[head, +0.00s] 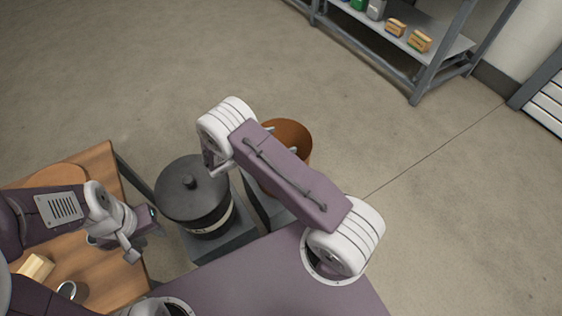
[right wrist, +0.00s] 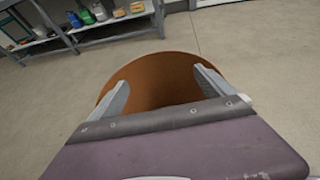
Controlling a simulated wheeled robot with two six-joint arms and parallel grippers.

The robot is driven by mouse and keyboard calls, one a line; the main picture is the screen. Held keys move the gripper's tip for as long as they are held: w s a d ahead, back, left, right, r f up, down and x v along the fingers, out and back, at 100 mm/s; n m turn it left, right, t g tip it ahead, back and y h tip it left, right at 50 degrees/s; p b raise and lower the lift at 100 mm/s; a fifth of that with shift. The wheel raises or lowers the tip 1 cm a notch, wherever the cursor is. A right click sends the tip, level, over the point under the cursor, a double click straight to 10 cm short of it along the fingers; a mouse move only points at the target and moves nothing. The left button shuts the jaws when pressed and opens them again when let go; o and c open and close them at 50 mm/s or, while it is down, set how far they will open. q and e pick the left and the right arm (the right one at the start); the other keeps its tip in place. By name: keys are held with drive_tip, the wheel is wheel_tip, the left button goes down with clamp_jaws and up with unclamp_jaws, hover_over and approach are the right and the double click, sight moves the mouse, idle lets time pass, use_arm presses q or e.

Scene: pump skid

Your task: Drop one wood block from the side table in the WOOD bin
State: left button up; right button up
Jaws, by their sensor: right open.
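A pale wood block (head: 36,267) lies on the wooden side table (head: 100,165) at the left of the head view. An open orange-brown bin (head: 295,138) stands behind my right arm; no label on it shows, so I cannot tell if it is the WOOD bin. In the right wrist view my right gripper (right wrist: 165,90) is open and empty, its fingers over the bin's mouth. The visible bin inside shows nothing, though its lower part is hidden. My left gripper (head: 143,235) is by the side table's right edge; its jaw opening is unclear.
A dark lidded bin (head: 190,185) with an unreadable label stands between the table and the brown bin. A metal ring or cup (head: 66,290) is near the block. A grey shelf (head: 440,50) with several containers stands far back. The right-hand floor is clear.

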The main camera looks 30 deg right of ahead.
drive_tip(key=v, duration=0.4)
idle(0.5)
